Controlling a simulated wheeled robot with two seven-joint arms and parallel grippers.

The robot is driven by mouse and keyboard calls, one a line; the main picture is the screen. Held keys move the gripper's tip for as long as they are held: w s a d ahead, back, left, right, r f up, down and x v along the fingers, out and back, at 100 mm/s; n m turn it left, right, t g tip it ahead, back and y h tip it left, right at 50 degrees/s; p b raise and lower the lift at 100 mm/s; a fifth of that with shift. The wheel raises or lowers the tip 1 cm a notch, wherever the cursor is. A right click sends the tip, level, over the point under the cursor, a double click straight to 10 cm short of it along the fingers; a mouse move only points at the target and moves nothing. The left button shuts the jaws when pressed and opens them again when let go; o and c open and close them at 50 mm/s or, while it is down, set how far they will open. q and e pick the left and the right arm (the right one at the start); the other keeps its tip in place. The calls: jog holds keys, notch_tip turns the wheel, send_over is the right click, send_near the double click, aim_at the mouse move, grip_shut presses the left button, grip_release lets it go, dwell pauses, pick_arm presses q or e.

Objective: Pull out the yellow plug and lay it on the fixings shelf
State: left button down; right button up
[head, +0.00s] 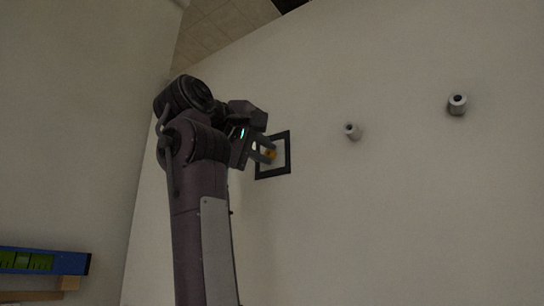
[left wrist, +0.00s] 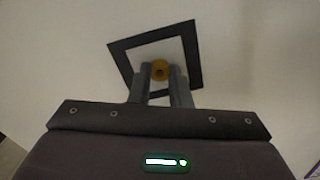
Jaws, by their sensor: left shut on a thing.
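The yellow plug (head: 271,154) is at the wall, inside a dark square frame (head: 288,165). My left gripper (head: 266,152) is shut on the plug, with a finger on either side of it. In the left wrist view the plug (left wrist: 160,70) shows between the two fingertips (left wrist: 160,78), and the dark frame (left wrist: 194,55) surrounds it. I cannot tell whether the plug is still seated in the wall. The fixings shelf cannot be made out for certain. My right gripper is not in view.
Two grey cylindrical fittings, a nearer one (head: 457,104) and a smaller one (head: 352,131), stick out of the wall to the right. A blue and green level-like item (head: 45,262) lies on a wooden piece (head: 70,284) at lower left. The wall below the fittings is bare.

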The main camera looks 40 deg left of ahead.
pick_arm(q)
jog(key=shift+s+f, duration=0.1)
jog(key=shift+f, duration=0.1)
jog(key=shift+s+d+r, duration=0.15)
jog(key=shift+s, duration=0.65)
jog(key=shift+s, duration=0.1)
jog(key=shift+s+b, duration=0.1)
jog(key=shift+b, duration=0.2)
jog(key=shift+s, duration=0.5)
jog(key=shift+s+d+b, duration=0.15)
jog(key=shift+s+b, duration=0.1)
jog(key=shift+s, duration=0.75)
jog(key=shift+s+d+b, duration=0.15)
jog(key=shift+s+b, duration=0.1)
jog(key=shift+s, duration=0.7)
